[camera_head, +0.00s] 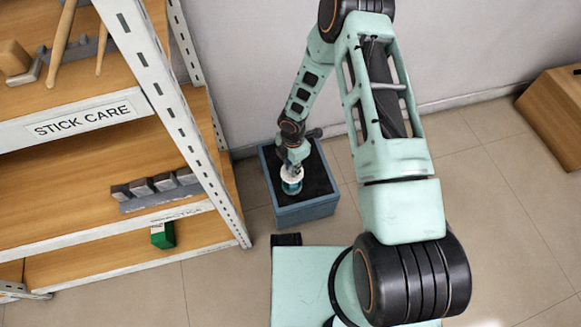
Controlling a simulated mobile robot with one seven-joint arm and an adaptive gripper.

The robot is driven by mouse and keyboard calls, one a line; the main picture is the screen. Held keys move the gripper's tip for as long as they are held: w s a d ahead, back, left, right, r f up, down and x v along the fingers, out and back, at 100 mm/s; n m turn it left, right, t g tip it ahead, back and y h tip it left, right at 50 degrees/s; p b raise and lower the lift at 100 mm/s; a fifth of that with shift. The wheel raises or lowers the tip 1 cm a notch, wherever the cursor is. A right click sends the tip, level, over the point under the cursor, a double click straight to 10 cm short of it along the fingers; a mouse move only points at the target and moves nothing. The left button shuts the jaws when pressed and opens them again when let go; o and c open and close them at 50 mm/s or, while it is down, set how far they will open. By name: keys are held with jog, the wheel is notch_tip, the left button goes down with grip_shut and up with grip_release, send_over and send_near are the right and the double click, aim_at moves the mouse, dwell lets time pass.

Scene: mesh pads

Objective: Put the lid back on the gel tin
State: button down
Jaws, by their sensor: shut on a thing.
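My gripper (292,165) points down over the blue-grey bin and is shut on a pale, round lid (291,174). A small teal tin (291,188) shows directly below the lid, inside the bin. The lid looks level and lines up closely with the tin. From this height I cannot tell whether the lid rests on the tin or hangs just above it. The fingertips are small here and partly hidden by the wrist.
The blue-grey bin (305,212) has a dark inner surface and stands on the tiled floor by the wall. A shelf unit (190,130) labelled STICK CARE is close on its left. A brown wooden box (553,112) stands far right. Floor between is clear.

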jog(key=shift+f+b, duration=2.4)
jog(key=shift+f, duration=0.85)
jog(key=shift+f+b, duration=0.15)
jog(key=shift+b, duration=0.3)
jog(key=c, duration=1.7)
grip_release()
jog(key=shift+o, duration=0.2)
jog(key=o, duration=0.4)
jog(key=shift+o, duration=0.2)
